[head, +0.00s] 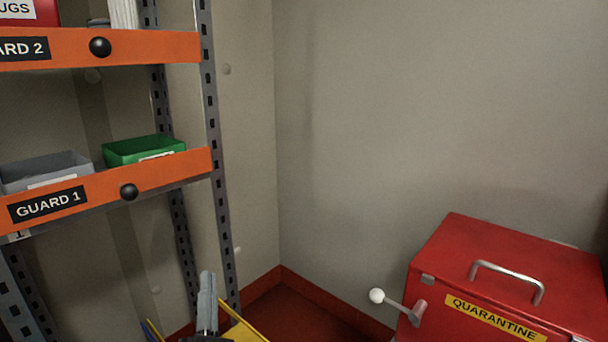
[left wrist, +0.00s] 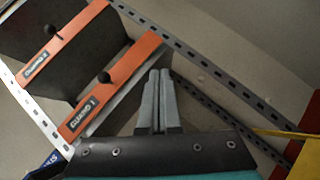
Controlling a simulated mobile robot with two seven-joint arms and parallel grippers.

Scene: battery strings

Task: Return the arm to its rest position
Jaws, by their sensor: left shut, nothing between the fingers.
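My left gripper (head: 207,300) shows at the bottom of the head view, in front of the foot of the shelf rack. Its two grey fingers point up and lie together, with nothing between them. In the left wrist view the same gripper (left wrist: 160,75) is shut and empty, with the rack behind it. It appears apart from the rack, though the exact gap is hard to tell. My right gripper is in neither view.
An orange and grey shelf rack (head: 208,95) stands at left, with a green bin (head: 143,148) and a grey bin (head: 45,170) on the GUARD 1 shelf. A red QUARANTINE box (head: 450,255) with a white-knobbed lever (head: 377,296) stands at right. Red floor shows between them.

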